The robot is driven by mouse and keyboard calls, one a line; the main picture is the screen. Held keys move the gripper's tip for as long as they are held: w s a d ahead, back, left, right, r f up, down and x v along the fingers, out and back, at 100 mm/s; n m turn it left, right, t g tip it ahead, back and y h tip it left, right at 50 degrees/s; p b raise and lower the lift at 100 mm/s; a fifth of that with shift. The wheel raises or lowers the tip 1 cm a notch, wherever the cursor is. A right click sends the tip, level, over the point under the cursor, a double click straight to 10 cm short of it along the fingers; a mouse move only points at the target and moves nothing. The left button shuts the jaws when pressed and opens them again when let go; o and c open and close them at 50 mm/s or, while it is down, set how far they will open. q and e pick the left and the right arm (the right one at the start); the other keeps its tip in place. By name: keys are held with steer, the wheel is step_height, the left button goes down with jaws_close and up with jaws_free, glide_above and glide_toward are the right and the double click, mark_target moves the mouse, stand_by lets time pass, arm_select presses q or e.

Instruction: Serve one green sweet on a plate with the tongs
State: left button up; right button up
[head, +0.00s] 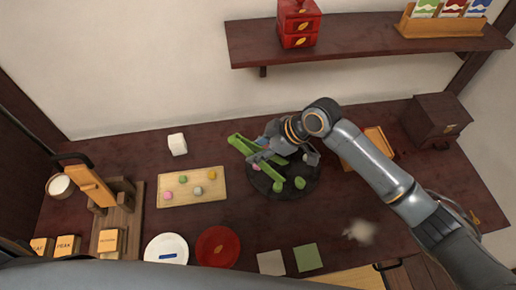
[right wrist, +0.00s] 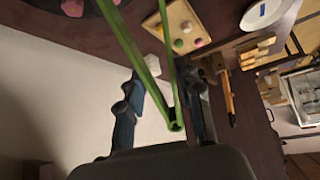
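My right gripper (head: 268,147) is above the dark round tray (head: 316,184), its fingers on both sides of the green tongs (head: 240,143). In the right wrist view the tongs (right wrist: 128,40) spread in an open V from a hinge between the fingers. Green sweets (head: 300,183) and a pink one (head: 256,167) are on or over the round tray, partly hidden by gripper and tongs. A wooden board (head: 165,204) holds several small sweets, including a green one (head: 183,179). A white plate (head: 150,256) and a red plate (head: 218,248) are at the front. My left gripper is out of view.
A white cube (head: 177,144) stands behind the board. A wooden stand (head: 120,200) and labelled boxes (head: 67,247) are at the left. A white and a green square (head: 307,257) lie at the front. A shelf (head: 360,45) hangs above; a dark chest (head: 436,118) is at the right.

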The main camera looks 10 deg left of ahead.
step_height(320, 180, down, 9)
steer(key=b, duration=0.7)
steer(key=shift+c, duration=0.5)
jaws_close()
step_height(320, 180, up, 12)
steer(key=p, duration=1.1)
steer(key=shift+d, duration=0.1)
